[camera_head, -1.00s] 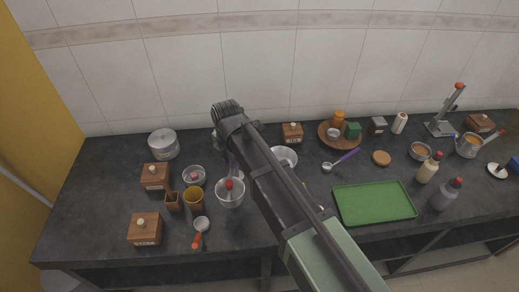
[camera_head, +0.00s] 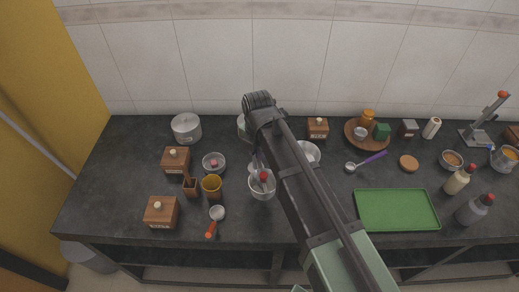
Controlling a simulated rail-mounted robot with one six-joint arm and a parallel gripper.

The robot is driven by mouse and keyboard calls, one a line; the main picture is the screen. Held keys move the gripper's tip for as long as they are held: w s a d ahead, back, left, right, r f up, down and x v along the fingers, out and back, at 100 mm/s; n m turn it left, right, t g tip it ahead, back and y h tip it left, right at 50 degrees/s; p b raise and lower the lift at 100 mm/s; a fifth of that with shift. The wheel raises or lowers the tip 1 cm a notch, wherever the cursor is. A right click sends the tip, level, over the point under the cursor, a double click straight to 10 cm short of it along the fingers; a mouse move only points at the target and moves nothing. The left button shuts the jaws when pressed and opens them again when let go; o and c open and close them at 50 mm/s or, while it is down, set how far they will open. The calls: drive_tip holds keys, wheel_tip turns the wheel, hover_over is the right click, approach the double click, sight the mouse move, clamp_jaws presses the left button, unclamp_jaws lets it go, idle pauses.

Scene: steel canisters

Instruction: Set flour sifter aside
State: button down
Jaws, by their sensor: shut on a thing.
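The flour sifter (camera_head: 262,191) looks like a round metal vessel with a red knob, at the middle of the counter area in the head view. My gripper (camera_head: 259,168) reaches down to its far side from behind my arm and is shut on it. The fingers are small and dark here, so the exact contact is hard to see. The sifter looks upright. I cannot tell whether its base touches the counter or hangs just above it.
A copper-coloured cup (camera_head: 212,186) and a small glass bowl (camera_head: 214,161) stand left of the sifter. A red-handled scoop (camera_head: 216,215) lies at front left. My arm partly hides a metal bowl (camera_head: 310,151). A green tray (camera_head: 397,211) lies right. Dark counter (camera_head: 115,185) is free at far left.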

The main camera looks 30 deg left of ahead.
drive_tip(key=c, duration=1)
unclamp_jaws()
drive_tip(key=shift+r, duration=0.1)
wheel_tip(320, 180, up, 11)
drive_tip(key=p, duration=1.1)
drive_tip(key=shift+f, duration=0.2)
